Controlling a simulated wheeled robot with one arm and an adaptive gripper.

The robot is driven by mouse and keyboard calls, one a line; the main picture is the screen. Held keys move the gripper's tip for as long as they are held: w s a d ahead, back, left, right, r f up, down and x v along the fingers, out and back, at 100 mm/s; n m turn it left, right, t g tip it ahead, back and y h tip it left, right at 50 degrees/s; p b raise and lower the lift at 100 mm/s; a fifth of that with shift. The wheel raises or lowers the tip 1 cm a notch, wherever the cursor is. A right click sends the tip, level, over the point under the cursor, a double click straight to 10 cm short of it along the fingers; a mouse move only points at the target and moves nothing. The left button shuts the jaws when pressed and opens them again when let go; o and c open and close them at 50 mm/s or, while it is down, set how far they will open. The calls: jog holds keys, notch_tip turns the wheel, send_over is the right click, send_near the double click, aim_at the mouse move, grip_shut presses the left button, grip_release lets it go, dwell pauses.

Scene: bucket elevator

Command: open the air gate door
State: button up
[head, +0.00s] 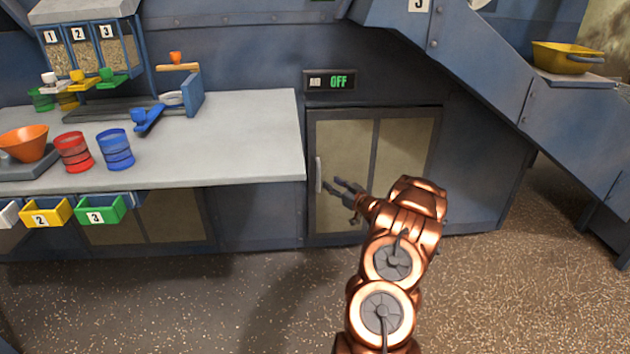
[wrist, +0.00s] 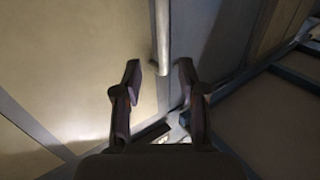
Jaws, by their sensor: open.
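The air gate door (head: 345,135) is a tan panel in a dark frame, below a display (head: 331,81) that reads OFF in green. The door looks closed. A pale vertical handle (head: 319,175) stands at its left edge. My gripper (head: 340,184) is open and empty, just right of the handle in the head view. In the wrist view, the handle (wrist: 161,40) runs down from the top and its lower end shows between and beyond my open fingertips (wrist: 160,75). Whether the fingers touch it cannot be told.
A grey counter (head: 235,140) to the left holds a red cup (head: 73,152), a blue cup (head: 115,150) and an orange funnel (head: 25,143). Numbered drawers (head: 100,209) jut out below it. The speckled floor in front is clear.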

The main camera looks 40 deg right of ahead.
aim_at(319, 189)
jog(key=shift+w+b, duration=1.2)
jog(key=shift+w, duration=2.65)
jog(key=shift+c, duration=0.3)
grip_shut()
